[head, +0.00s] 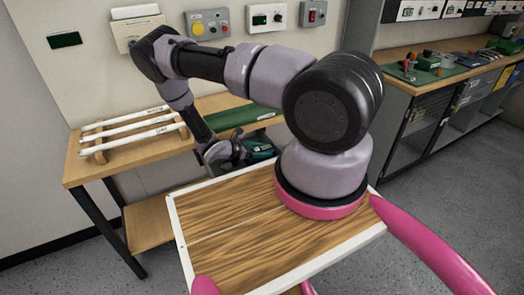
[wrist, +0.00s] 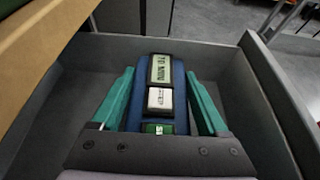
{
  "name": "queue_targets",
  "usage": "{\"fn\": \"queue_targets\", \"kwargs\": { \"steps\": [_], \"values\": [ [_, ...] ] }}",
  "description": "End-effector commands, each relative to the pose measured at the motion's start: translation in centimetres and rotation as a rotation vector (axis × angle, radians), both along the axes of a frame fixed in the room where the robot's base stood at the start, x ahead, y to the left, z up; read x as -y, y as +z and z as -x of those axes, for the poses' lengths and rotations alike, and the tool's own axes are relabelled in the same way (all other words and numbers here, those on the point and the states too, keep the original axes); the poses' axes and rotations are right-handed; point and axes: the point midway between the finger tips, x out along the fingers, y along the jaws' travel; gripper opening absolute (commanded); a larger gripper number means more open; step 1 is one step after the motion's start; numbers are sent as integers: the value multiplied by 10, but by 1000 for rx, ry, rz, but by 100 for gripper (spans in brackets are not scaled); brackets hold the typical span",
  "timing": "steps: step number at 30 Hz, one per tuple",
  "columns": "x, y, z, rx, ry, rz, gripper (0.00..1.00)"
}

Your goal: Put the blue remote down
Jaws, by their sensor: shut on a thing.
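The blue remote (wrist: 179,90) is between the green fingers of my gripper (wrist: 160,75) in the wrist view. It has a pale green label with dark lettering, a white label and a small green part near the palm. My gripper is shut on it. Behind and around the remote is the inside of a grey open-topped box (wrist: 268,75). I cannot tell whether the remote touches its floor. In the head view, my gripper (head: 260,150) is partly visible by the front of the wooden bench; the remote is not discernible there.
A wooden edge (wrist: 40,45) is close at the left in the wrist view. The bench (head: 85,170) carries white tubes (head: 135,135) on a wooden rack and a green mat (head: 235,115). A second bench (head: 400,75) stands right.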

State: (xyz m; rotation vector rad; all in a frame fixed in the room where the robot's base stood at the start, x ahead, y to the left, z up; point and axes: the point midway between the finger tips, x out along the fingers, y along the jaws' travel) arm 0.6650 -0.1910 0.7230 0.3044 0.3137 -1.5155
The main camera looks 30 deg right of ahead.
Motion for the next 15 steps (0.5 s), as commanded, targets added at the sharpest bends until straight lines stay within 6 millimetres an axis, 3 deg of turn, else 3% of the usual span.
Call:
{"fn": "queue_targets", "kwargs": {
  "steps": [2,3,4,5,15],
  "values": [
    [0,-2,0,0,0,1,11],
    [0,-2,0,0,0,0,85],
    [0,-2,0,0,0,0,96],
    [0,-2,0,0,0,0,100],
    [-5,2,0,1,2,-1,100]
  ]
}}
